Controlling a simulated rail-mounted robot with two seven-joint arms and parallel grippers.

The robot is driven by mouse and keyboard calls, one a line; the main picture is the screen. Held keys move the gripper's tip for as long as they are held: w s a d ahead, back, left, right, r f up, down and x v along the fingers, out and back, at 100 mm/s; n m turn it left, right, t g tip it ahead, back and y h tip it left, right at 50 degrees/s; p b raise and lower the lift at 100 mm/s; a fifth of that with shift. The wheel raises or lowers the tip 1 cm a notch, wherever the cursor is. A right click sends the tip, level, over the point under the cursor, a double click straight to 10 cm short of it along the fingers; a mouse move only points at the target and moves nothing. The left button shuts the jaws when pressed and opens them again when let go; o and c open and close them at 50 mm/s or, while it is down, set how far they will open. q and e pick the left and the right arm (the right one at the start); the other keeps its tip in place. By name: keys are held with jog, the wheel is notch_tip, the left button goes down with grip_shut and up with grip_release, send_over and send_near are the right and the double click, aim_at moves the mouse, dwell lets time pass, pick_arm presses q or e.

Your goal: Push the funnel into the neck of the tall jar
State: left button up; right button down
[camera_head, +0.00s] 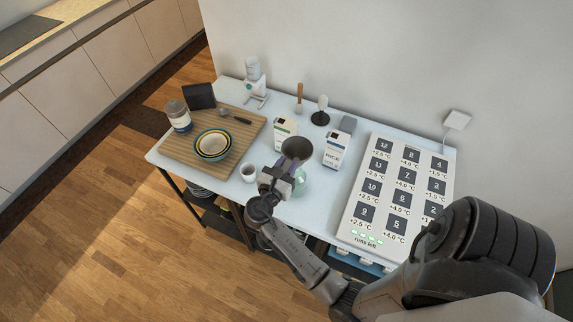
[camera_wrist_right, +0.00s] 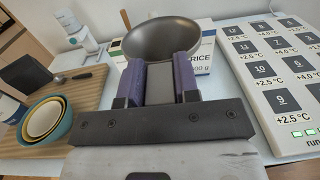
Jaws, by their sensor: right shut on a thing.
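The grey funnel (camera_head: 298,148) is held wide end up by my right gripper (camera_head: 285,169), above the front middle of the table. In the right wrist view the funnel's wide bowl (camera_wrist_right: 160,38) shows just beyond the two purple fingers of the right gripper (camera_wrist_right: 159,80), which are shut on it. A pale green glassy vessel (camera_head: 302,184), perhaps the tall jar, stands right below and behind the gripper, mostly hidden. I cannot tell whether the funnel's spout is in its neck or only above it. My left gripper is in neither view.
A white mug (camera_head: 248,172) stands left of the gripper. Cartons (camera_head: 336,149) stand behind and to the right. A large white panel with dark tiles (camera_head: 360,213) fills the table's right side. A wooden board (camera_head: 179,151) with nested bowls (camera_head: 212,144) lies left.

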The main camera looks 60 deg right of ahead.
dwell(0.5)
jog(key=shift+p, duration=0.4)
jog(key=shift+f, duration=0.5)
jog(key=shift+f+b, duration=0.75)
jog(key=shift+f, duration=0.25)
jog(key=shift+f+b, duration=0.3)
jog(key=shift+f, duration=0.3)
jog(key=c, duration=0.8)
grip_release()
jog(key=shift+r, duration=0.1)
